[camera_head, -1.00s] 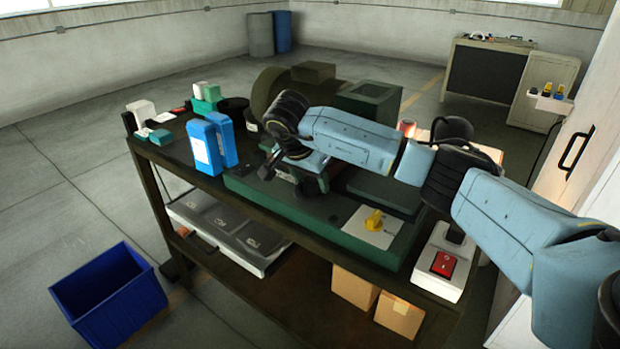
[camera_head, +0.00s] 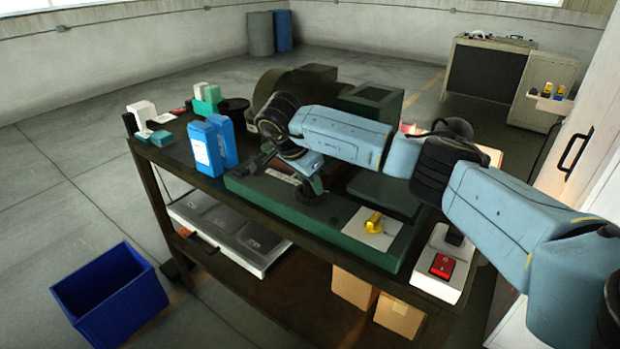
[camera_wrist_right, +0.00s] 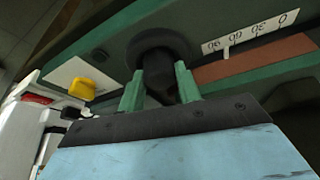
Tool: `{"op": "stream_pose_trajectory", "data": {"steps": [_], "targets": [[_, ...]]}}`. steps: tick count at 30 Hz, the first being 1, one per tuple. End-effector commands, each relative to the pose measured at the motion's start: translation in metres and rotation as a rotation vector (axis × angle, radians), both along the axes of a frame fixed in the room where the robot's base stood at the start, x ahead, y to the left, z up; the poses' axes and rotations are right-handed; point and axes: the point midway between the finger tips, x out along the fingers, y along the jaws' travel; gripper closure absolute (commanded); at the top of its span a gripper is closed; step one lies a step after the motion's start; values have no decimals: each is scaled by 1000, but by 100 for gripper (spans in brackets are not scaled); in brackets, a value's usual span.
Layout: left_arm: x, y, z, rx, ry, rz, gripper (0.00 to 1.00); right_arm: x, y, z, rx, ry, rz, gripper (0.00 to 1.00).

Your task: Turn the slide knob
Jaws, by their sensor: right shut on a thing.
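The slide knob (camera_wrist_right: 158,66) is a dark round knob on the green machine bed, beside a white scale strip marked 0, 30, 60 and 90. My right gripper (camera_wrist_right: 158,76) has its two green fingers on either side of the knob's stem, shut on it. In the head view my right gripper (camera_head: 308,178) reaches down onto the bed from the arm's dark wrist, and the knob is mostly hidden there. My left gripper is not in view.
A yellow knob (camera_head: 374,222) on a pale plate sits right of the gripper. A red switch (camera_head: 441,266) on a white box is at the bench's right end. Blue boxes (camera_head: 206,148) stand at left. A blue bin (camera_head: 110,300) is on the floor.

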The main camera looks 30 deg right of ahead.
Motion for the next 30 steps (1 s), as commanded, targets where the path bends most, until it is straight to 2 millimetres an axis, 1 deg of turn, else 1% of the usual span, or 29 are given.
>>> {"op": "stream_pose_trajectory", "data": {"steps": [6,15,21,30], "targets": [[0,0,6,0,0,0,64,2,0,2,-1,-1,-196,89],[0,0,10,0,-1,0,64,3,0,1,-1,-1,-415,89],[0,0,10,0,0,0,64,4,0,1,-1,-2,-508,89],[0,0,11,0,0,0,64,4,-1,0,0,-1,-561,89]]}}
